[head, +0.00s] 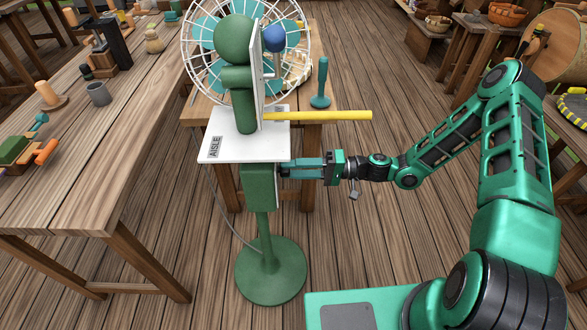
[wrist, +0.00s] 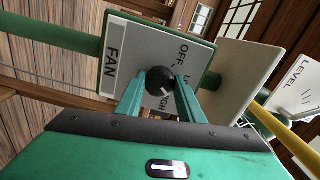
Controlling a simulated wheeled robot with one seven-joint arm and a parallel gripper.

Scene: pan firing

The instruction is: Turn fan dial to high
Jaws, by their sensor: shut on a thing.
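The fan control box (head: 258,188) is green, on a stand under a white shelf. In the wrist view its grey panel (wrist: 128,50) reads FAN and OFF, with LOW and HIGH lettering partly hidden by my fingers. The black fan dial (wrist: 160,80) sits on this panel. A pale mark on it points toward the lower right, on the side of the partly hidden lettering; I cannot tell the exact setting. My gripper (wrist: 161,90) is shut on the dial, a finger on each side. In the head view my gripper (head: 286,168) reaches the box's right face, and the dial is mostly hidden.
A white-caged fan (head: 205,70) stands behind. A LEVEL panel (wrist: 300,85) is at the right of the wrist view.

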